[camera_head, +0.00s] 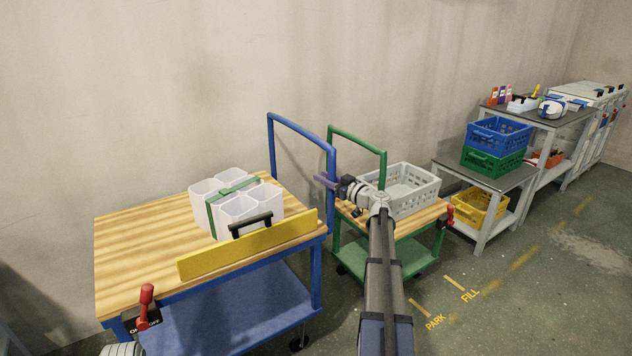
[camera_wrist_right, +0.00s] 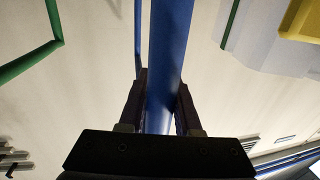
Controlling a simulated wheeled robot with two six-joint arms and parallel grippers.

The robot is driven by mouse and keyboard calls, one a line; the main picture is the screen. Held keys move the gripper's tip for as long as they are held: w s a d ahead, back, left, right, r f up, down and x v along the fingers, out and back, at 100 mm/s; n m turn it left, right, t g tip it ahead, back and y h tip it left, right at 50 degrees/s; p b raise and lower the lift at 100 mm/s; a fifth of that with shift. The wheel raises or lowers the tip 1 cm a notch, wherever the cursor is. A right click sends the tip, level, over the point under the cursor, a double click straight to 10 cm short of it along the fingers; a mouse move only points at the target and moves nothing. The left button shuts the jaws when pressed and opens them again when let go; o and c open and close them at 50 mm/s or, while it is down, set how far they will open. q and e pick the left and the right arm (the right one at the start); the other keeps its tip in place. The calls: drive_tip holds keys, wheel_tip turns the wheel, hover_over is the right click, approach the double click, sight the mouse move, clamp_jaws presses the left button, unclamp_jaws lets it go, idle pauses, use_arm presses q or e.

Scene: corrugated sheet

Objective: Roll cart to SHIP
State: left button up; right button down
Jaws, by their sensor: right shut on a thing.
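A blue cart with a striped wooden top (camera_head: 135,245) stands at the left. Its blue push handle (camera_head: 300,131) rises at its right end. My right gripper (camera_head: 324,182) is shut on the near upright of that handle; in the right wrist view the blue bar (camera_wrist_right: 166,75) passes between the two dark fingers (camera_wrist_right: 160,105). A red lever (camera_head: 146,300) with an ON/OFF plate is at the cart's near left corner. On the top sit strapped white bins (camera_head: 207,192) and a yellow bar (camera_head: 240,250) with a black handle. A SHIP mark is not visible.
A green cart (camera_head: 410,252) with a grey crate (camera_head: 419,205) stands close behind the handle. Shelves with blue (camera_head: 500,135), green and yellow crates line the wall at right. Floor at lower right is clear.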

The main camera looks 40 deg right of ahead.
drive_tip(key=shift+d, duration=0.4)
drive_tip(key=c, duration=0.6)
unclamp_jaws()
drive_tip(key=shift+a, duration=0.1)
drive_tip(key=s+d, duration=0.1)
drive_tip(key=s, duration=0.6)
drive_tip(key=shift+s, duration=0.4)
